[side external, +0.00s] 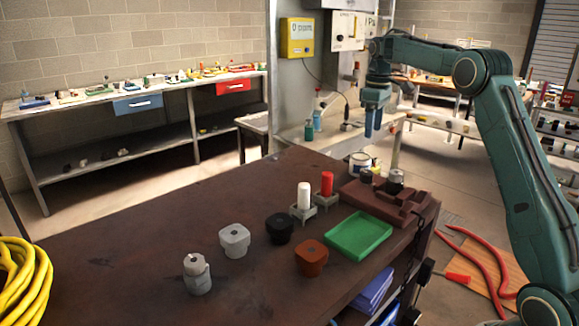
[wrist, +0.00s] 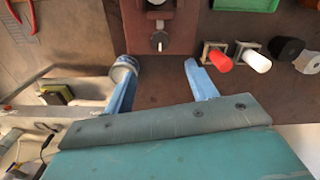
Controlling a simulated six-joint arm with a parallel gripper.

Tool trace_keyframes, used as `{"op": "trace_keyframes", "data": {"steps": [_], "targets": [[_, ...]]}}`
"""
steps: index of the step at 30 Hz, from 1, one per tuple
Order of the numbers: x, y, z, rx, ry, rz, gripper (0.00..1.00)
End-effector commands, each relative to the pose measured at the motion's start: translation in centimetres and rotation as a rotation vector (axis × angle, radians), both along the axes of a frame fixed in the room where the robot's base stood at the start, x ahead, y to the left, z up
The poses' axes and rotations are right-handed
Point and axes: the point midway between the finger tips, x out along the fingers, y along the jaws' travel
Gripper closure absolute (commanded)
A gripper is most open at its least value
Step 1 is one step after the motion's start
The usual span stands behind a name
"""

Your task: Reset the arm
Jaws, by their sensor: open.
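My gripper (side external: 372,124) is high above the far end of the brown workbench in the side external view, pointing down. Its two blue fingers are spread apart with nothing between them, as the wrist view also shows (wrist: 160,78). Below it is a dark red-brown fixture (side external: 376,205) with a dark, metal-topped part (side external: 395,181) standing in it. In the wrist view the fixture (wrist: 185,18) and a metallic part (wrist: 159,41) lie just beyond the fingertips. The fingers touch none of these parts.
A green tray (side external: 358,236), a red cylinder (side external: 326,184) and a white cylinder (side external: 304,196) in grey holders share the bench with grey (side external: 234,241), black (side external: 279,228) and brown (side external: 311,258) parts. A can (side external: 360,164) stands near the bench's far edge.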

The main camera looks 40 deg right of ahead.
Motion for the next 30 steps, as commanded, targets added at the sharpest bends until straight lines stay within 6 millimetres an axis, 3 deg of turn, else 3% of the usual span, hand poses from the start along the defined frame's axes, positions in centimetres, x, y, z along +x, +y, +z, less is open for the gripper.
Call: {"op": "trace_keyframes", "data": {"steps": [8,14,20,30], "targets": [[-0.1,0.2,0.2,-0.002,-0.002,0.000,0.43],[-0.7,1.8,1.4,-0.010,-0.020,-0.008,0.43],[-2.2,5.2,3.8,-0.026,-0.061,-0.025,0.43],[-7.0,11.8,7.1,-0.045,-0.149,-0.066,0.43]]}}
